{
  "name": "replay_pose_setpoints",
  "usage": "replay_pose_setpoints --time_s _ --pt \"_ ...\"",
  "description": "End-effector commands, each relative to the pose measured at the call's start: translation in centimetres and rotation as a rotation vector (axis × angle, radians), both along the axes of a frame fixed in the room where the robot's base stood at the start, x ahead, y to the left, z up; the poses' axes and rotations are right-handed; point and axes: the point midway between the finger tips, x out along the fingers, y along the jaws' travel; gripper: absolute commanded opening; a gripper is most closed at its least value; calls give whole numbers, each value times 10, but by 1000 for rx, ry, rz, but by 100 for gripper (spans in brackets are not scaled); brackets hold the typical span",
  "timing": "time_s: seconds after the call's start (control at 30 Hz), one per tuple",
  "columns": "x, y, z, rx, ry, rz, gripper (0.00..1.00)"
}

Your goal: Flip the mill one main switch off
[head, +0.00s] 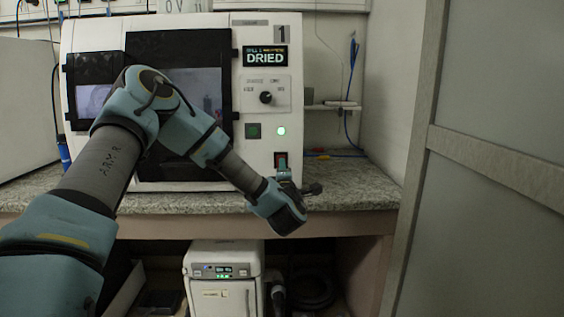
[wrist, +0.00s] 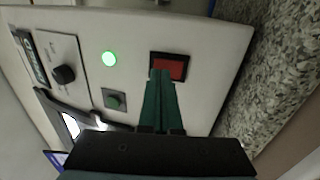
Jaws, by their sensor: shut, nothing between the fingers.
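The mill (head: 215,60), a white machine with a dark window and a "1" label, stands on the counter. Its main switch (wrist: 180,66), a red rocker in a black frame, is low on the front panel. In the head view the switch (head: 281,157) shows just above my gripper (head: 283,172). My gripper (wrist: 161,74) is shut and empty. In the wrist view its green fingertips overlap the switch's lower left edge and hide part of it. I cannot tell whether they touch it.
A black knob (head: 266,97) and a green square button (head: 254,131) sit on the same panel. A grey door (head: 490,170) is at the right.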

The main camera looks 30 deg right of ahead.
Motion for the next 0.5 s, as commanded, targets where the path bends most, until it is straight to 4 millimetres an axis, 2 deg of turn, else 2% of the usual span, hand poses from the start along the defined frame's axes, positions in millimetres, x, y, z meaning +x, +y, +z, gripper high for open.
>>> replay_pose_setpoints --time_s 0.2,0.5 --pt "13 -6 2 1 1 1 0" --pt "14 -6 2 1 0 0 0"
